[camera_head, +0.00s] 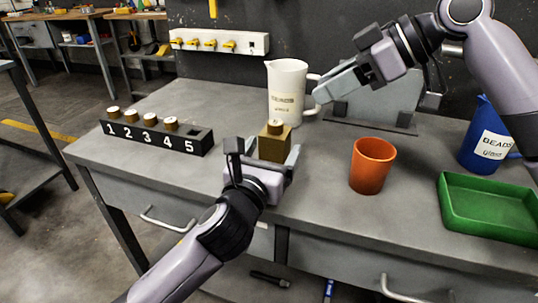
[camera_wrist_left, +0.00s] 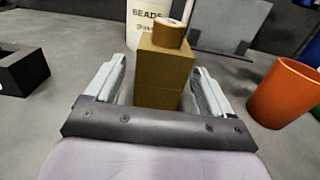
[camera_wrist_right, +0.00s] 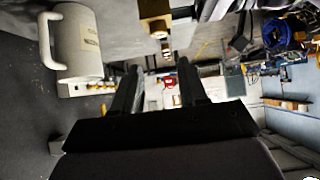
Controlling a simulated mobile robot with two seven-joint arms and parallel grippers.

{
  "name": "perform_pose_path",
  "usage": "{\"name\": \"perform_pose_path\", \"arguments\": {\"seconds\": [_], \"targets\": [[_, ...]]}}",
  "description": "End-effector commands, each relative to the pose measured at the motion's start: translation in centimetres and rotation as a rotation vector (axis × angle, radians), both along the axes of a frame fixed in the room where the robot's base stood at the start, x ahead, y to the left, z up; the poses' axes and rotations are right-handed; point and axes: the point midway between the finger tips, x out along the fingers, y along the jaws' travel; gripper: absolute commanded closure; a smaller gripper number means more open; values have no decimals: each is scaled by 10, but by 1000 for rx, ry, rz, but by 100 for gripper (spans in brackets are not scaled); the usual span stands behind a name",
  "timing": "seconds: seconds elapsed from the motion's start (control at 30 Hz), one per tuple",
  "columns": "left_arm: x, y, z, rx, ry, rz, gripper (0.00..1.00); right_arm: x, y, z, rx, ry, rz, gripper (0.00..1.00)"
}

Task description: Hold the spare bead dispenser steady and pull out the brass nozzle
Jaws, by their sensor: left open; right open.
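The spare bead dispenser is a brown-gold block (camera_head: 274,147) upright on the bench, with the round brass nozzle (camera_head: 275,128) seated on its top. My left gripper (camera_head: 264,150) is open, with a finger on either side of the block. In the left wrist view the block (camera_wrist_left: 165,78) stands between the fingers with gaps on both sides, the nozzle (camera_wrist_left: 168,33) above finger height. My right gripper (camera_head: 322,94) is open and empty, raised to the right of the dispenser. In the right wrist view the nozzle (camera_wrist_right: 158,32) shows beyond the fingers.
A black rack (camera_head: 158,134) numbered 1 to 5 holds nozzles in slots 1 to 4; slot 5 is empty. A white pitcher (camera_head: 287,90) stands behind the dispenser. An orange cup (camera_head: 372,166), green tray (camera_head: 485,208) and blue pitcher (camera_head: 484,138) are to the right.

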Motion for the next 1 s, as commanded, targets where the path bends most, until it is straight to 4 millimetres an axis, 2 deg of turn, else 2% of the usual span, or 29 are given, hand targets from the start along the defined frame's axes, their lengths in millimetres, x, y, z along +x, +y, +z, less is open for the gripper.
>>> {"name": "perform_pose_path", "arguments": {"seconds": [0.1,0.13,0.37,0.4,0.43,0.8,1.0], "targets": [[0,0,0,-1,0,0,17,0,0,0,0,0,0,57],[0,0,0,-1,0,0,20,0,0,0,0,0,0,57],[0,0,0,-1,0,0,95,0,0,0,0,0,0,57],[0,0,0,-1,0,0,97,0,0,0,0,0,0,48],[0,0,0,-1,0,0,97,0,0,0,-3,1,0,43],[-1,0,0,-1,1,-1,97,5,16,-4,-182,59,1,43],[-1,0,-1,-1,1,-1,97,8,24,-15,-193,64,0,43]]}}
